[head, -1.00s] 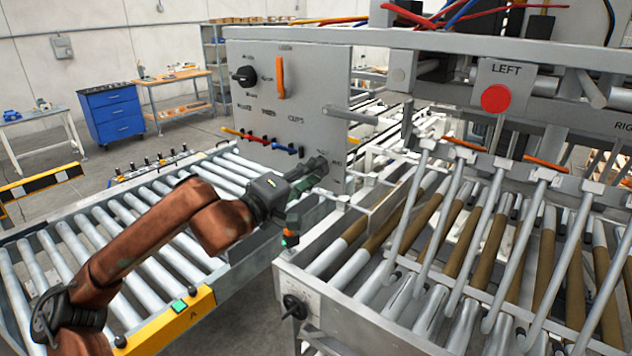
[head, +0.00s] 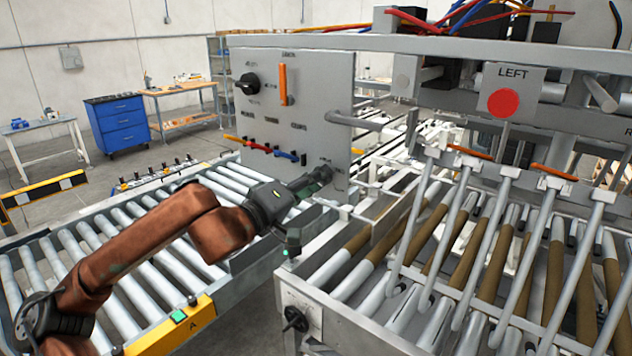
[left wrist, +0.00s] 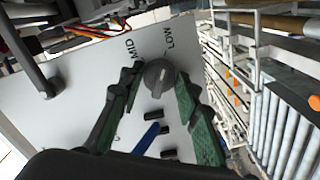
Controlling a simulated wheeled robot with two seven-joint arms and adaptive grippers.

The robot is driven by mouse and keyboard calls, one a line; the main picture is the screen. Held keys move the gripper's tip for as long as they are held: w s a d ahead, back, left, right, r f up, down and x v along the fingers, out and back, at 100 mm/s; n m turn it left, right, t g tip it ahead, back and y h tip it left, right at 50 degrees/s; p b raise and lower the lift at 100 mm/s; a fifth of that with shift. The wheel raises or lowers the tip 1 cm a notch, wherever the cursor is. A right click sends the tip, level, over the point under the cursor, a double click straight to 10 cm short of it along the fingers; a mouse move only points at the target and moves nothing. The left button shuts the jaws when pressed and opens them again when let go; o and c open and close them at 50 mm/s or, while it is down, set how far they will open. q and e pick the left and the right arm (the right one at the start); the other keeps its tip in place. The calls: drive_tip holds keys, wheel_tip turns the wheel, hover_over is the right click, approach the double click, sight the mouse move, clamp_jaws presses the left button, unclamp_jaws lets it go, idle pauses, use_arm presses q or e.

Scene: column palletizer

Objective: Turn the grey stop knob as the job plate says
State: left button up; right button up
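The grey stop knob (left wrist: 158,77) is on the grey panel in the left wrist view, with the words MID and LOW printed beside it. My left gripper (left wrist: 159,80) is open, with one green-padded finger on each side of the knob. A narrow gap seems to show between knob and fingers; contact is unclear. In the head view my left gripper (head: 324,174) is at the lower right of the panel (head: 320,85) and hides the knob. The panel's small lettering is too blurred to read there. My right gripper is out of view.
The panel also carries a black knob (head: 248,83), an orange handle (head: 283,85) and a row of small coloured levers (head: 270,150). In the wrist view a blue lever (left wrist: 147,138) lies below the knob. A roller conveyor (head: 590,290) with a railed frame stands to the right.

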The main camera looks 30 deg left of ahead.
use_arm(q)
drive_tip(key=o, duration=0.4)
drive_tip(key=shift+s, duration=0.1)
drive_tip(key=s, duration=0.8)
drive_tip(key=s+a, duration=0.1)
drive_tip(key=s, duration=0.2)
drive_tip(key=shift+s, duration=0.4)
